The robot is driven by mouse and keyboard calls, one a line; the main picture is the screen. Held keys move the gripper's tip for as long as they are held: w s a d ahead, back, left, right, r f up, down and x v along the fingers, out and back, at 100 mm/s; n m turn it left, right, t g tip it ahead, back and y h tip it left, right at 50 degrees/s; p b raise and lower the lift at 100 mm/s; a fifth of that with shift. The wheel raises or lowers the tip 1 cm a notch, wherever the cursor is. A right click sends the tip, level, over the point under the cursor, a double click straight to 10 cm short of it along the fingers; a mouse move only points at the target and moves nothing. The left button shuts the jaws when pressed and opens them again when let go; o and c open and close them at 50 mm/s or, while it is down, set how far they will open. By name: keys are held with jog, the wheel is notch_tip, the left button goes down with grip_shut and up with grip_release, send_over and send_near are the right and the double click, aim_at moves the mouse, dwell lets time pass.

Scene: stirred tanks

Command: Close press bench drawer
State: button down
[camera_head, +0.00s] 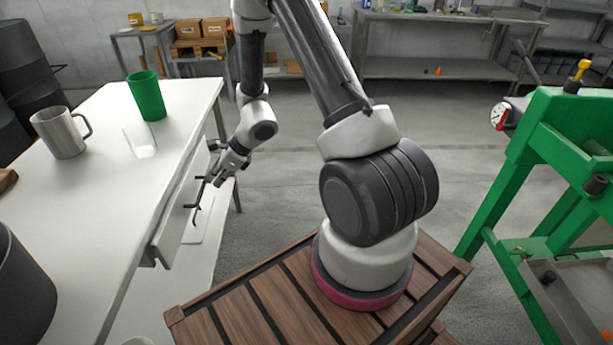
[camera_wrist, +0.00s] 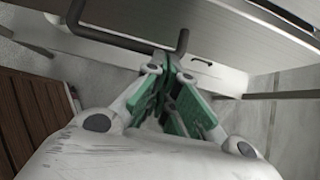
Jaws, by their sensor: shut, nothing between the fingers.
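The white bench (camera_head: 75,215) stands at the left in the head view. Its drawer front (camera_head: 172,222) stands a little out from the bench side, with a dark bar handle (camera_head: 197,207) on it. My gripper (camera_head: 211,181) is at the far part of the handle, shut and empty. In the wrist view, the gripper's green-padded fingers (camera_wrist: 169,62) are together close to the dark handle (camera_wrist: 112,40), in front of the pale drawer front (camera_wrist: 218,48). I cannot tell whether the fingers touch the handle or the drawer front.
A green cup (camera_head: 147,96) and a metal mug (camera_head: 60,133) stand on the bench top. A green press frame (camera_head: 545,130) stands at the right. A grey workbench (camera_head: 430,69) is at the back. The floor (camera_head: 275,185) beside the drawer is clear.

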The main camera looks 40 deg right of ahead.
jog(key=shift+w+a, duration=0.7)
jog(key=shift+a, duration=0.3)
